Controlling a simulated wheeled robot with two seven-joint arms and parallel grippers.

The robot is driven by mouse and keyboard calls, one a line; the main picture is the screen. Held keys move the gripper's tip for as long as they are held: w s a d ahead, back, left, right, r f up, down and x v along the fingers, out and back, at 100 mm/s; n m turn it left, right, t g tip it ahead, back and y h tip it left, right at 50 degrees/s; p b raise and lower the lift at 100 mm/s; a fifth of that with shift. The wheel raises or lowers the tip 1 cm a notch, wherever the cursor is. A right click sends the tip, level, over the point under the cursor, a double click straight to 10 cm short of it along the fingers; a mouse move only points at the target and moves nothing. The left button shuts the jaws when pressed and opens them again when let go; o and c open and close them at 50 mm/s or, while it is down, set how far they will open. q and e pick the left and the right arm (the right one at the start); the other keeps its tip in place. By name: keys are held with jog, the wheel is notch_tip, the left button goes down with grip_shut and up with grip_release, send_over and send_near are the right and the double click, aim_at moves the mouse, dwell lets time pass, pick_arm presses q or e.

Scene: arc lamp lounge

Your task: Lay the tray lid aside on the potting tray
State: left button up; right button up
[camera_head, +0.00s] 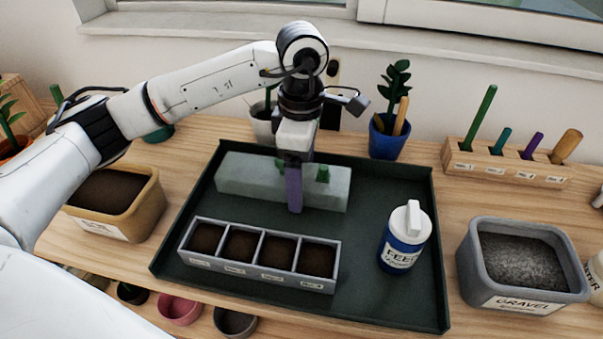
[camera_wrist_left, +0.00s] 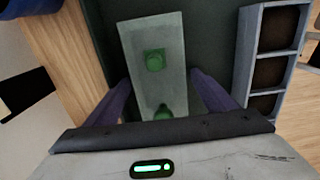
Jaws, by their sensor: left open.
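The tray lid (camera_head: 240,182) is a pale, see-through grey-green cover with green knobs on top. It lies along the back of the dark green potting tray (camera_head: 390,300), behind the grey seed tray (camera_head: 262,281) with its soil-filled cells. My left gripper (camera_head: 293,192) points down over the middle of the lid, one purple finger in front of it; the other finger is hidden in the head view. In the left wrist view the open fingers stand on either side of the lid (camera_wrist_left: 138,50), with a gap showing. My right gripper is not in view.
A blue feed bottle (camera_head: 403,245) stands at the right of the potting tray. A gravel tub (camera_head: 520,262) is to its right and a soil tub (camera_head: 125,215) to the left. A blue plant pot (camera_head: 388,140) and a tool block (camera_head: 505,165) stand behind.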

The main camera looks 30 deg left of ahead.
pick_arm(q)
notch_tip(320, 180, up, 12)
jog(key=shift+r+p, duration=0.15)
jog(key=shift+p, duration=0.2)
jog(key=shift+s, duration=0.1)
dwell(1.4)
